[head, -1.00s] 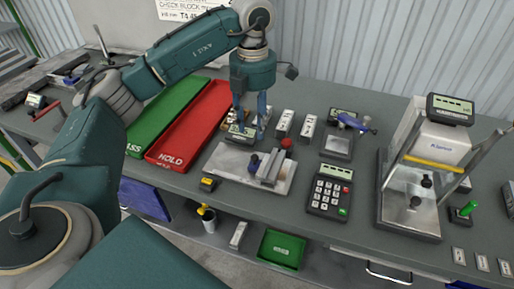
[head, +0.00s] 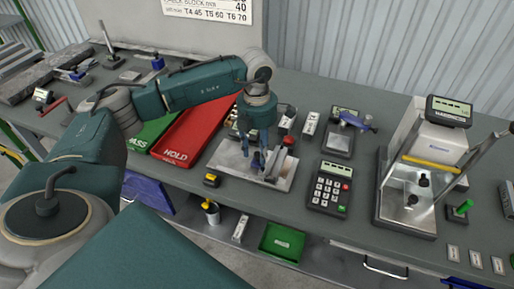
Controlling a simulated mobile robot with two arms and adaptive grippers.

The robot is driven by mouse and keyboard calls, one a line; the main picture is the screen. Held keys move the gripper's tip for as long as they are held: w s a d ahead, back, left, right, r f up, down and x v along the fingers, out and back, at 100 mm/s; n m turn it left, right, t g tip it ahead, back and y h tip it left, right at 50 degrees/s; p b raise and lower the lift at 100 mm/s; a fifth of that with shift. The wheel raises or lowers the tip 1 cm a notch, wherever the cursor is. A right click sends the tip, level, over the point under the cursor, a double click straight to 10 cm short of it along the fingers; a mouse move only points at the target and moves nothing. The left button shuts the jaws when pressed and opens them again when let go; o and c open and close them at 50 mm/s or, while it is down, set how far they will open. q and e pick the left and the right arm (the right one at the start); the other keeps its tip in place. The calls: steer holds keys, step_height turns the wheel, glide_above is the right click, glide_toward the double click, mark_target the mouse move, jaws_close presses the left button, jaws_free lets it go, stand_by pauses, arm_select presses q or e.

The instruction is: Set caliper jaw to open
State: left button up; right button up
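The caliper device is a silver metal plate (head: 228,157) near the middle of the bench, with a grey metal jaw block (head: 275,164) on its right part. A small dark blue knob (head: 257,162) stands beside the block. My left gripper (head: 254,154) points down over the plate, its two fingers apart, close around or just above the knob. I cannot tell whether they touch it. The gripper hides the device's display and part of the plate. The gap at the jaw is too small to read. My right gripper is not in view.
A red HOLD tray (head: 187,145) and a green tray (head: 150,134) lie left of the plate. Small metal blocks (head: 310,123) stand behind. A small yellow-black item (head: 212,180) lies at the front edge.

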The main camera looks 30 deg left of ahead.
arm_select(q)
jaws_close()
steer(key=shift+a+f, duration=0.1)
steer(key=shift+a, duration=0.2)
steer(key=a, duration=0.2)
steer(key=s+a+b, duration=0.1)
steer(key=a+b, duration=0.1)
steer(key=a, duration=0.1)
steer(key=shift+s+a, duration=0.3)
steer(key=shift+a, duration=0.05)
jaws_free()
steer(key=shift+s+a, duration=0.1)
steer(key=shift+a, duration=0.05)
